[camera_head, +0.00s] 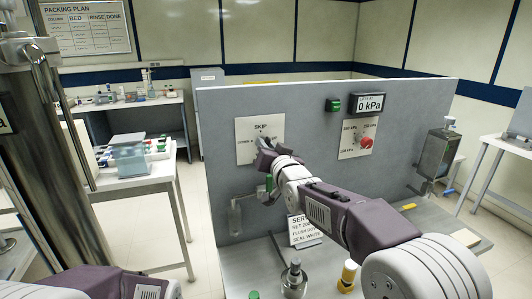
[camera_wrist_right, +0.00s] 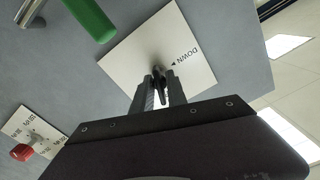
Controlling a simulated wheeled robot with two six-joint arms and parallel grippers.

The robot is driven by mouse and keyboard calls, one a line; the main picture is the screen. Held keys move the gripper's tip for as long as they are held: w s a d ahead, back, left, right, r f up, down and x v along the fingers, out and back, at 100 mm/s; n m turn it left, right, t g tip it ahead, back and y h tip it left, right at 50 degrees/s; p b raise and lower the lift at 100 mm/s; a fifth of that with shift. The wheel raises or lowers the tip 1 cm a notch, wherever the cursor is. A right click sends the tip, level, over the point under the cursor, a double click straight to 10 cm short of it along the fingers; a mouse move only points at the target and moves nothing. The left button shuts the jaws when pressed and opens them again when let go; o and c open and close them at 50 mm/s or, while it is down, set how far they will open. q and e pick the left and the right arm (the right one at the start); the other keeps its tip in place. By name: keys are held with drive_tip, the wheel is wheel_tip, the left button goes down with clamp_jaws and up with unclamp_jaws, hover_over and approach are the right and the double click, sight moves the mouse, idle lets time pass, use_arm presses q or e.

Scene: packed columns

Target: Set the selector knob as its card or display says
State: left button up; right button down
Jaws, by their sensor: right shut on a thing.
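The selector plate (camera_head: 246,130) is a white square on the grey panel, with "SKIP" printed at its top. It also shows in the right wrist view (camera_wrist_right: 190,45), where "DOWN" and a small black arrow are readable. My right gripper (camera_head: 263,148) is at this plate and covers part of it. In the wrist view its two fingers (camera_wrist_right: 158,92) are closed on the dark selector knob (camera_wrist_right: 160,72), which is mostly hidden between them. A white card (camera_head: 303,230) below the panel reads partly "SER", "SET 200", "FLUSH DO", "SEAL WHITE"; my right arm covers its right side. My left gripper is out of view.
A green-handled valve (camera_wrist_right: 92,18) is close to my right gripper. A metal vessel (camera_head: 294,280) and a yellow-topped bottle (camera_head: 348,272) stand in front.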

drive_tip(key=n+b, duration=0.1)
drive_tip(key=n, duration=0.1)
drive_tip(key=n+b, duration=0.1)
drive_tip(key=n, duration=0.2)
drive_tip(key=shift+f+n, duration=0.3)
drive_tip(key=shift+f, duration=0.1)
drive_tip(key=n+b, duration=0.2)
drive_tip(key=n, duration=0.3)
drive_tip(key=n+b, duration=0.1)
drive_tip(key=n, duration=0.5)
drive_tip(key=n+b, duration=0.1)
drive_tip(key=n, duration=0.4)
drive_tip(key=shift+n, duration=0.3)
drive_tip(key=shift+r, duration=0.1)
drive_tip(key=c, duration=1.6)
unclamp_jaws()
drive_tip(key=shift+o, duration=0.2)
drive_tip(key=shift+r, duration=0.1)
